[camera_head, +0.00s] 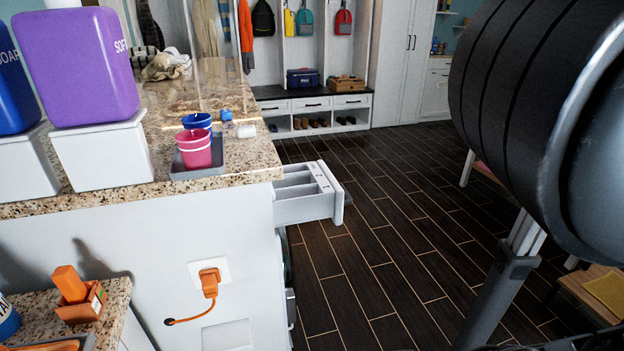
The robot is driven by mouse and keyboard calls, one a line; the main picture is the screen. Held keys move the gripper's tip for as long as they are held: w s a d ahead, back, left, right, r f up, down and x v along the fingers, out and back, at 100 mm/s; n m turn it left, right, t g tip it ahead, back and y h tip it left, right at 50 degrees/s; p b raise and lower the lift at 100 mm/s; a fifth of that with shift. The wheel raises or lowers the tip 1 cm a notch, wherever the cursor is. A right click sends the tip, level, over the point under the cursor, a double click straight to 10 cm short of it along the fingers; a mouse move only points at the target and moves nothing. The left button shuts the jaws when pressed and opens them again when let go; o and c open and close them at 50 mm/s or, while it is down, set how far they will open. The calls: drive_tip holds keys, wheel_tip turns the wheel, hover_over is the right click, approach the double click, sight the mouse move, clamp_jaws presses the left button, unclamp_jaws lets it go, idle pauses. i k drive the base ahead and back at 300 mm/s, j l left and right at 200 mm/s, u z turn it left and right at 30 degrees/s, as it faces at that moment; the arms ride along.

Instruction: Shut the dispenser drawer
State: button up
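The dispenser drawer (307,205) is a light grey drawer with long compartments inside. It sticks out to the right from below the granite counter top, so it stands open. Its front panel (333,194) faces right, with a small dark part showing at its far edge. I cannot see anything lying in its compartments. My gripper is not in view. A large dark ribbed cylinder with a grey end, likely a link of my arm, fills the upper right and hides what is behind it.
The granite counter (215,90) holds a purple bottle (80,65) on a white block and a grey tray (180,172) with pink and blue cups. An orange plug (209,283) sits in the cabinet's side. Dark floor (400,220) right of the drawer is clear.

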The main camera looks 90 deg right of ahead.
sight(307, 192)
drive_tip(key=l, duration=0.45)
drive_tip(key=k+l, duration=0.15)
drive_tip(key=l, duration=0.3)
drive_tip(key=l+u, duration=0.1)
drive_tip(key=l, duration=0.4)
drive_tip(key=k+l, duration=0.15)
drive_tip(key=l, duration=0.3)
drive_tip(key=k+l, duration=0.2)
drive_tip(key=l, duration=0.15)
drive_tip(key=k+l, duration=0.15)
drive_tip(key=l, duration=0.25)
drive_tip(key=k+l, duration=0.2)
drive_tip(key=l, duration=0.15)
drive_tip(key=k+l, duration=0.15)
drive_tip(key=l, duration=0.25)
drive_tip(key=k+l, duration=0.2)
drive_tip(key=l, duration=0.15)
drive_tip(key=l+u, duration=0.05)
